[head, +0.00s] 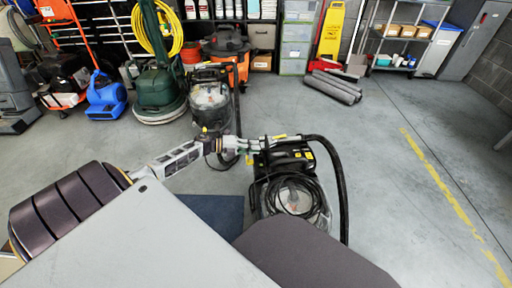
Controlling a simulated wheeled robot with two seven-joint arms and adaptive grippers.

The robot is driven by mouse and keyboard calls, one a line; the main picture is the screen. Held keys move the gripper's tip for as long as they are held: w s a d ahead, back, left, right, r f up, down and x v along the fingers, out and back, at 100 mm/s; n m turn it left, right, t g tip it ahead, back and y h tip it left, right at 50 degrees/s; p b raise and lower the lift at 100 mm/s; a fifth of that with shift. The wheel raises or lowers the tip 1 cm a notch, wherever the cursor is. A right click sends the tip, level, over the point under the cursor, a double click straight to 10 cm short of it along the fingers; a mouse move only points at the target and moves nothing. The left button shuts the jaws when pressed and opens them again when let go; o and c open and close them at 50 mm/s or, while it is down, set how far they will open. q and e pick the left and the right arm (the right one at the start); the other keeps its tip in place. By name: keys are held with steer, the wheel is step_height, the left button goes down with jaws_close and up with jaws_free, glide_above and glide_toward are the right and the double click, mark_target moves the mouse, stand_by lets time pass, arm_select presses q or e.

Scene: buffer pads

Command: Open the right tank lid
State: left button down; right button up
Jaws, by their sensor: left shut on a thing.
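A black floor machine (321,207) stands on the floor at the centre, with a clear tank and a looped hose at its front. Its black tank lid (294,154) with yellow parts is on top. My left gripper (262,144) reaches in from the left and is shut at the upper left edge of this lid. The fingertips are small, so the exact grip point is hard to make out. I cannot tell whether the lid is raised. My right gripper is not in view.
A second machine with a clear tank (210,97) stands just behind my left wrist. A green floor scrubber (159,95) and a blue blower (106,96) are farther left. Grey rolls (333,88) lie at the back. The floor at right is clear, with a yellow line (440,179).

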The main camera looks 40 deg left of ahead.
arm_select(q)
steer(key=shift+s+a+f, duration=0.2)
steer(key=shift+s+f, duration=0.15)
steer(key=shift+f, duration=0.25)
steer(key=shift+s+a+f, duration=0.25)
steer(key=shift+s+f, duration=0.15)
steer(key=shift+f, duration=0.15)
steer(key=shift+s+a+f, duration=0.2)
steer(key=shift+s+f, duration=0.15)
steer(key=shift+f, duration=0.25)
steer(key=c, duration=1.5)
jaws_free()
steer(key=shift+w+d+f, duration=0.15)
steer(key=shift+w+d, duration=0.05)
steer(key=shift+d, duration=0.05)
steer(key=shift+s+a, duration=0.15)
steer(key=shift+w+r+v, duration=0.1)
steer(key=shift+r+v, duration=0.1)
steer(key=shift+v, duration=1.8)
steer(key=shift+w+r+v, duration=0.1)
steer(key=shift+r+v, duration=0.1)
steer(key=shift+v, duration=1.75)
steer(key=shift+w+r+v, duration=0.1)
steer(key=shift+r+v, duration=0.1)
steer(key=shift+v, duration=1.8)
steer(key=shift+a, duration=0.15)
